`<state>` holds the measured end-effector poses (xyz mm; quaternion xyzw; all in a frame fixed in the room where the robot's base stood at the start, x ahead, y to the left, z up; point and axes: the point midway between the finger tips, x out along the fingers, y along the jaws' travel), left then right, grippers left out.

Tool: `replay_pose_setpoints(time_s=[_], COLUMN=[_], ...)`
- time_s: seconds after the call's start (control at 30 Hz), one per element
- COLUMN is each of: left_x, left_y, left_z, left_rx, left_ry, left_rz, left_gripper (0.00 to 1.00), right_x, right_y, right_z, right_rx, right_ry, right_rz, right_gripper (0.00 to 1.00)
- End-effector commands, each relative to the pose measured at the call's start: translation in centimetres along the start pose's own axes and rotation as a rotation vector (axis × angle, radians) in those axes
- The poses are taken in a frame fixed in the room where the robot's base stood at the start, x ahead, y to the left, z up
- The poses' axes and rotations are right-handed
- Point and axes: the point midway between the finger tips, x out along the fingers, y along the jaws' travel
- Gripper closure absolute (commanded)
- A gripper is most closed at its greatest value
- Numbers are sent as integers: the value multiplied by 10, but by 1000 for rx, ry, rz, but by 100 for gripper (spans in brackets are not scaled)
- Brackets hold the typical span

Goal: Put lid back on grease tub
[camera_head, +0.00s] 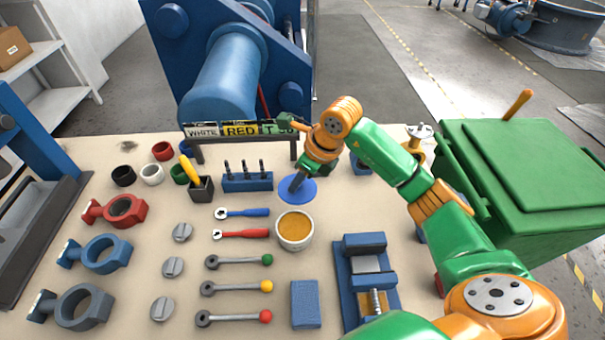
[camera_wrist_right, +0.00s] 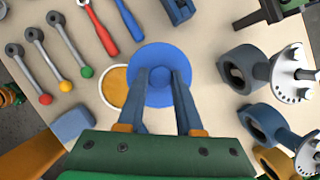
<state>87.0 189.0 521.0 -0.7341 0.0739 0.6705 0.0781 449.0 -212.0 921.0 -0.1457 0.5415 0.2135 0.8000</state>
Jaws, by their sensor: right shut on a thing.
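The blue lid (camera_head: 303,195) is a round disk with a knob in its middle. My right gripper (camera_head: 296,182) is shut on the lid's knob from above; in the right wrist view its two fingers (camera_wrist_right: 161,76) reach down to the knob of the lid (camera_wrist_right: 160,54). The grease tub (camera_head: 295,228) is white and open, with yellow-brown grease in it. It stands just in front of the lid in the head view. In the right wrist view the lid hides part of the tub (camera_wrist_right: 114,86). The gap under the lid cannot be told. My left gripper is not in view.
Red and blue ratchet wrenches (camera_head: 240,233) and several ball-ended levers (camera_head: 238,287) lie left of the tub. A blue block (camera_head: 305,304) and a vise (camera_head: 366,270) are nearer. A blue tool holder (camera_head: 247,182) and a sign (camera_head: 240,130) stand behind.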

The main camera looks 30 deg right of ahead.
Motion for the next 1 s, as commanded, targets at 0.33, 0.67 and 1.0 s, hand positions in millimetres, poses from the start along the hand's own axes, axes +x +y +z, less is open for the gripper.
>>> replay_pose_setpoints(time_s=[0.33,0.67,1.0], left_x=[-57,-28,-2], left_y=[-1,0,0], left_z=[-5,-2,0], left_rx=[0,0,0], left_ry=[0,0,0], left_rz=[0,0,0], left_gripper=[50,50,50], right_x=[-31,3,30], right_y=[60,60,59], right_z=[-20,-33,-44], right_rx=[-314,-312,-312], right_ry=[-12,-12,-12], right_rz=[132,132,129], right_gripper=[100,100,100])
